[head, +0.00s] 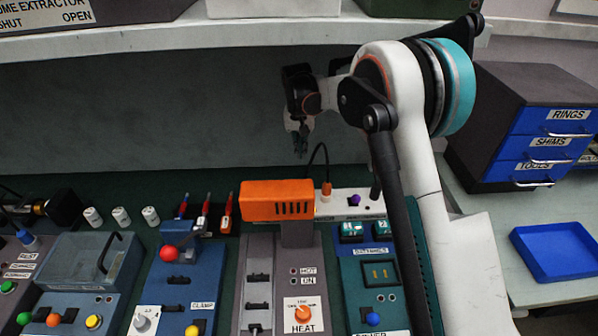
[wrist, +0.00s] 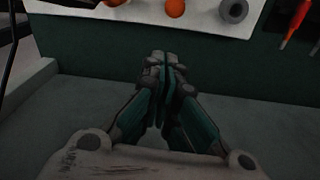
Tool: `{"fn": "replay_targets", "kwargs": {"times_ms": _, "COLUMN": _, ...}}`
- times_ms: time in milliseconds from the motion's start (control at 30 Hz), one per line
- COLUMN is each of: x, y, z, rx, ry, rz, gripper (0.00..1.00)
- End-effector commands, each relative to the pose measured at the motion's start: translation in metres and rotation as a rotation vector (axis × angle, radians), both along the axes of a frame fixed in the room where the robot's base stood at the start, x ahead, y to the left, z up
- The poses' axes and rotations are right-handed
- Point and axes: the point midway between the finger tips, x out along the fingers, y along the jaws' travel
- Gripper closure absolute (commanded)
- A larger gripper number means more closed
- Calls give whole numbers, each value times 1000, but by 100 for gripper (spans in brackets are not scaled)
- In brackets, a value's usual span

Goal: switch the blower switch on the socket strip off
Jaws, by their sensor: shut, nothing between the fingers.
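The white socket strip (head: 338,208) lies behind the row of devices in the head view, with an orange plug (head: 327,188) and a small purple part (head: 354,199) on it. Its labels are too small to read, and my arm covers its right part. I cannot tell which part is the blower switch. A white panel, seemingly the strip (wrist: 150,14), shows at the top edge of the wrist view with a round orange part (wrist: 175,8) and a grey ring (wrist: 233,10). My gripper (head: 301,152) is shut and empty, pointing down, apart from the strip; its fingers (wrist: 165,62) also show in the wrist view.
An orange heater head (head: 278,200) with a black cable stands close to the strip's left end. Red-handled tools (head: 227,213) stand left of it. A shelf (head: 240,33) runs above my gripper. Drawers (head: 530,120) and a blue tray (head: 556,251) are at right.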

Motion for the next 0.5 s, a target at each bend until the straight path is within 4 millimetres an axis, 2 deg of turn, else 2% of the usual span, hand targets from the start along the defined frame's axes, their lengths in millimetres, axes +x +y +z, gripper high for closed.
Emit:
{"fn": "replay_targets", "kwargs": {"times_ms": 233, "x": 15, "y": -5, "z": -18, "rx": -6, "ry": 45, "rz": -60, "gripper": 100}}
{"fn": "replay_targets", "kwargs": {"times_ms": 500, "x": 18, "y": -7, "z": -25, "rx": -8, "ry": 61, "rz": -78, "gripper": 100}}
